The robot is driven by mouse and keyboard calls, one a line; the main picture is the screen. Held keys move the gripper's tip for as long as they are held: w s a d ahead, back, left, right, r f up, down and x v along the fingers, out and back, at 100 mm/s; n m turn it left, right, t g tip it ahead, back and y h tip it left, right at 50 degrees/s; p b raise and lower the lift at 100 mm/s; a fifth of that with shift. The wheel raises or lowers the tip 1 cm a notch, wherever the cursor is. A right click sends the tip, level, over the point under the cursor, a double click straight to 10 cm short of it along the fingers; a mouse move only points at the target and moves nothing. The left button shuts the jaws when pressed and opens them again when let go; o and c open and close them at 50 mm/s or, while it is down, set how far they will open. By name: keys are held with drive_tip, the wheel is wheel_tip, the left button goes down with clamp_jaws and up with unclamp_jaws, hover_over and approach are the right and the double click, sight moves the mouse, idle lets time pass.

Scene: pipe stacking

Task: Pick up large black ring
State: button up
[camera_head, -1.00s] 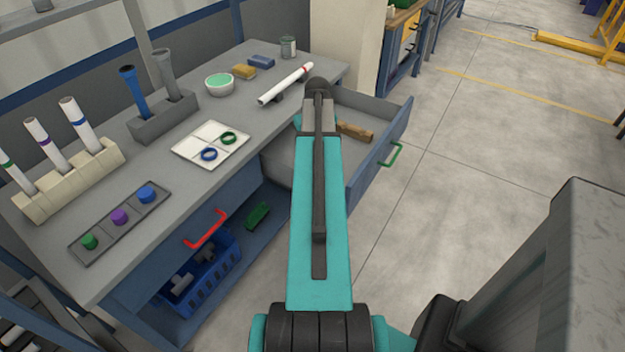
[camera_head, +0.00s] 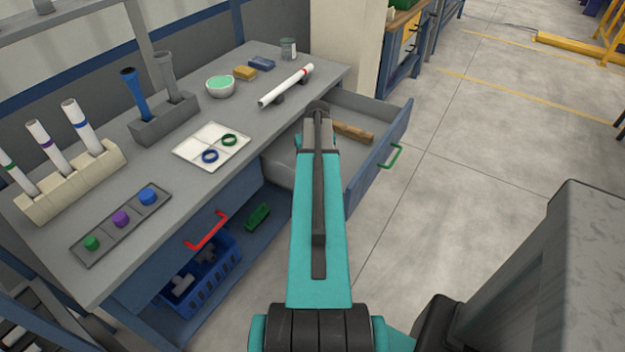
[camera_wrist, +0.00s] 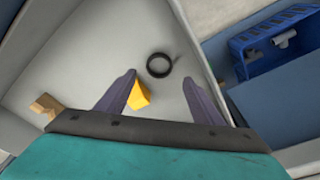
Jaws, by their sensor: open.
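The large black ring (camera_wrist: 159,65) lies flat on the light floor of the open drawer (camera_wrist: 75,55) in the wrist view. My gripper (camera_wrist: 160,82) is open and empty above the drawer, its two dark fingers apart. The ring shows beyond the fingertips, between their lines, a little up the picture. I cannot tell how high the fingers are above it. In the head view the open drawer (camera_head: 402,125) is in view, but my arm hides the ring and my gripper.
A yellow block (camera_wrist: 139,96) lies in the drawer close to the ring, beside the left finger. A wooden piece (camera_wrist: 46,106) lies farther left, also seen in the head view (camera_head: 352,132). The drawer walls surround the gripper. A blue crate (camera_wrist: 270,48) is outside the drawer.

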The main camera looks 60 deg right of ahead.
drive_tip(key=shift+d+f, duration=0.1)
drive_tip(key=shift+f, duration=0.5)
drive_tip(key=shift+f, duration=0.15)
drive_tip(key=shift+w+d+f+p, duration=0.1)
drive_tip(key=shift+f+p, duration=0.3)
drive_tip(key=shift+f, duration=0.8)
drive_tip(key=shift+w+d+f+p, duration=0.1)
drive_tip(key=shift+f+p, duration=0.25)
drive_tip(key=shift+f, duration=0.85)
drive_tip(key=c, duration=1.1)
drive_tip(key=shift+r, duration=0.1)
drive_tip(key=shift+r+b, duration=0.8)
drive_tip(key=shift+r, duration=4.1)
drive_tip(key=shift+r, duration=0.1)
